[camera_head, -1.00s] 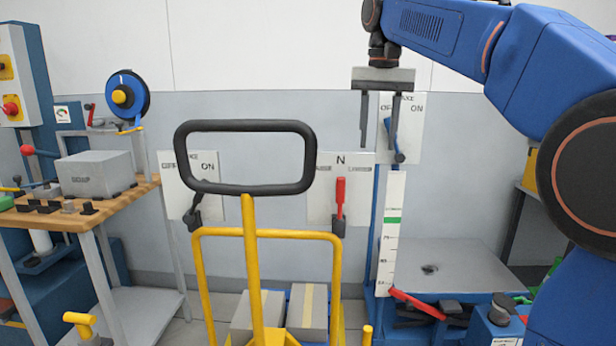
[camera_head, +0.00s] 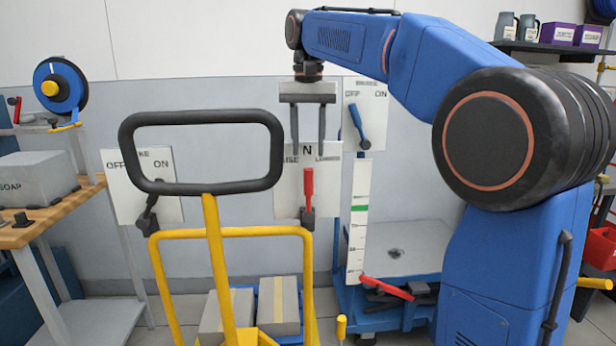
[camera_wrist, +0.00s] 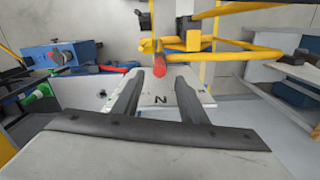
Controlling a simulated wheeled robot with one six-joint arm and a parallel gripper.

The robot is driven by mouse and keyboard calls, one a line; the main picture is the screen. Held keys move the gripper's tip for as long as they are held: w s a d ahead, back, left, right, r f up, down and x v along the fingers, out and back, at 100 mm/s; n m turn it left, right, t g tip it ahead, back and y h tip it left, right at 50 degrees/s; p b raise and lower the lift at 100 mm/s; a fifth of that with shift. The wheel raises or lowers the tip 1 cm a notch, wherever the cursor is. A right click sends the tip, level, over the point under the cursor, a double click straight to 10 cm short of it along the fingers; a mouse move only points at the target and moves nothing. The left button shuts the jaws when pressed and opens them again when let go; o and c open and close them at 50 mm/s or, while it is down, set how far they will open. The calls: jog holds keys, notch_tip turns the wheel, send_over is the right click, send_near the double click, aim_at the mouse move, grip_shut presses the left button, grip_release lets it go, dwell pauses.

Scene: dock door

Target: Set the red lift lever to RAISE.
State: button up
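The red lift lever (camera_head: 309,190) stands upright on its white wall plate (camera_head: 284,190). It points at the N, with lettering to the left and right of it partly hidden by my gripper. My gripper (camera_head: 308,150) hangs fingers down just above the lever, in front of the plate's upper part. Its two fingers are apart with nothing between them. In the wrist view the lever's red end (camera_wrist: 160,66) shows between and beyond the fingertips (camera_wrist: 157,78). I see no contact.
A yellow cart with a black handle (camera_head: 200,118) stands close on the left. A blue lever (camera_head: 359,127) on an OFF/ON plate is at right. Another OFF/ON plate (camera_head: 120,193) with a black lever is behind the cart handle. A red-handled blue bench (camera_head: 385,290) is at lower right.

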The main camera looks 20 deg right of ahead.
aim_at(308, 193)
notch_tip(308, 193, down, 9)
jog(key=shift+r, duration=0.15)
dwell(0.4)
grip_shut()
